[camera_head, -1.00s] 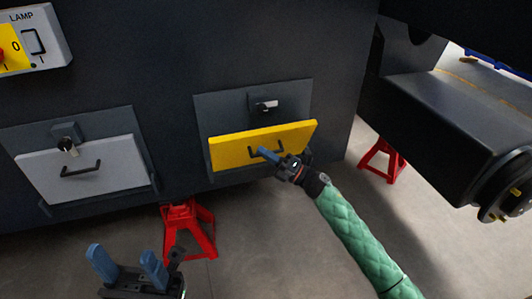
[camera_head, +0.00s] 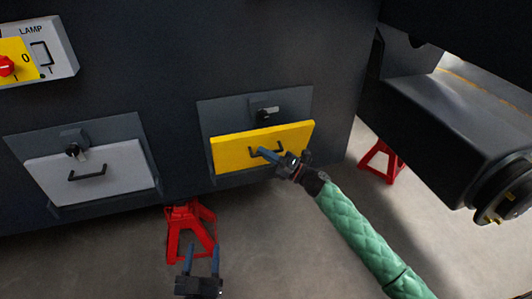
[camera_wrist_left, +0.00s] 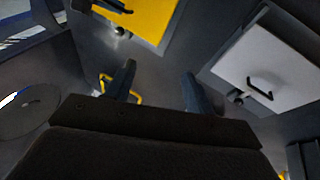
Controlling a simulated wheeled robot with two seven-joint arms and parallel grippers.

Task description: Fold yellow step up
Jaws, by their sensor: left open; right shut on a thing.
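The yellow step (camera_head: 233,152) is on the dark chassis panel in the head view, nearly flat against its grey backing plate, with a dark handle on its front. It also shows at the top of the left wrist view (camera_wrist_left: 148,18). My right gripper (camera_head: 272,156) is shut on the yellow step's handle (camera_head: 254,152), partly hiding it. A black latch (camera_head: 265,113) sits above the step. My left gripper (camera_head: 203,262) is open and empty, low in the head view, below the step and apart from it. Its two fingers also show in the left wrist view (camera_wrist_left: 158,82).
A grey step (camera_head: 95,175) with a handle and latch is on the panel at left. A red stand (camera_head: 187,232) is just beyond my left gripper; another red stand (camera_head: 381,160) is at right. A lamp switch box (camera_head: 38,55) is at upper left. Floor is open below.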

